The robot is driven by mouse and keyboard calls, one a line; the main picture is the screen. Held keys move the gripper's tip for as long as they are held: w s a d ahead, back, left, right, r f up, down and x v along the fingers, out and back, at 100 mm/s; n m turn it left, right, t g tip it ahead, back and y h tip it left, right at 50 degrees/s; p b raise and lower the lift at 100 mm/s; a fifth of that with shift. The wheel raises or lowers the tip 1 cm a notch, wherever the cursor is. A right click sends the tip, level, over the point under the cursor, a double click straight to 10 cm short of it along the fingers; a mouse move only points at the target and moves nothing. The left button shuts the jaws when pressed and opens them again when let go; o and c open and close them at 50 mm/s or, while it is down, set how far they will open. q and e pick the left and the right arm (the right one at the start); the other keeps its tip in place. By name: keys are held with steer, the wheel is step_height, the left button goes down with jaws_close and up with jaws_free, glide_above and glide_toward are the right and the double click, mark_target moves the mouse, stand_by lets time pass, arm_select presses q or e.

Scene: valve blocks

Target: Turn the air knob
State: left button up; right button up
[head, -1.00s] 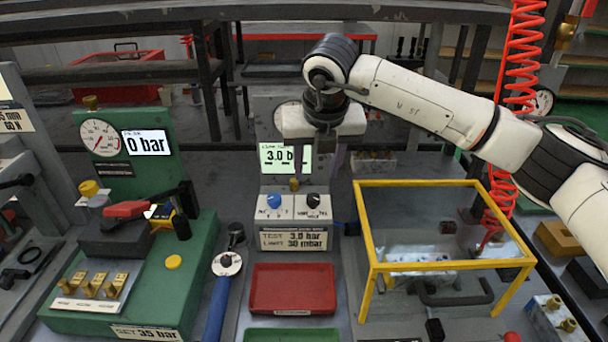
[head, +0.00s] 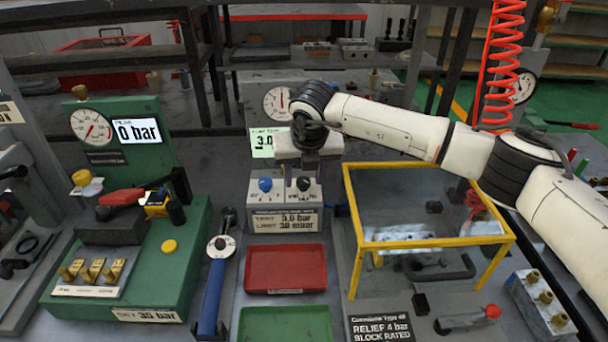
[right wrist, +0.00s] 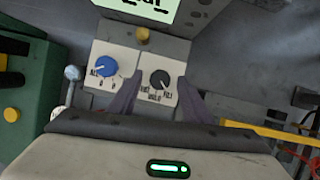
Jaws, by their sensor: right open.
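The valve panel (head: 260,196) has a blue knob (head: 265,185) on the left and a black knob (head: 303,184) on the right. Both also show in the right wrist view, the blue knob (right wrist: 106,66) and the black knob (right wrist: 159,79). Their small labels are hard to read, so I cannot tell for sure which is the air knob. My right gripper (head: 303,176) is open above the panel. In the right wrist view its fingers (right wrist: 160,87) lie on either side of the black knob; contact is not clear. The blue knob is outside the fingers. My left gripper is not in view.
A display and gauge (head: 278,103) stand behind the panel. A red tray (head: 287,288) lies in front. A yellow-framed guard box (head: 349,232) is close on the right. A blue-handled tool (head: 213,295) and green test stand (head: 190,260) are on the left.

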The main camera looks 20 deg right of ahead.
steer(key=c, duration=1.1)
steer(key=shift+b, duration=0.35)
steer(key=shift+o, duration=0.2)
steer(key=shift+a+f+m+h+b, duration=0.15)
steer(key=shift+m+h+b, duration=0.25)
steer(key=shift+m+b, duration=0.65)
steer(key=m+h+b, duration=0.1)
steer(key=m+b, duration=0.1)
steer(key=m, duration=0.1)
steer(key=shift+w+a+g, duration=0.1)
steer(key=shift+g, duration=0.3)
steer(key=shift+m+h+b, duration=0.3)
steer(key=shift+m+b, duration=0.25)
steer(key=shift+m, duration=0.3)
steer(key=shift+w+r+m+g+h+b, duration=0.1)
steer(key=shift+r+m+g+h+b, duration=0.1)
steer(key=shift+m, duration=0.3)
steer(key=shift+r+m+g+h+b, duration=0.1)
steer(key=shift+m+g+b, duration=0.1)
steer(key=shift+m, duration=0.3)
steer(key=o, duration=1.1)
steer(key=shift+c, duration=0.2)
steer(key=shift+f, duration=0.1)
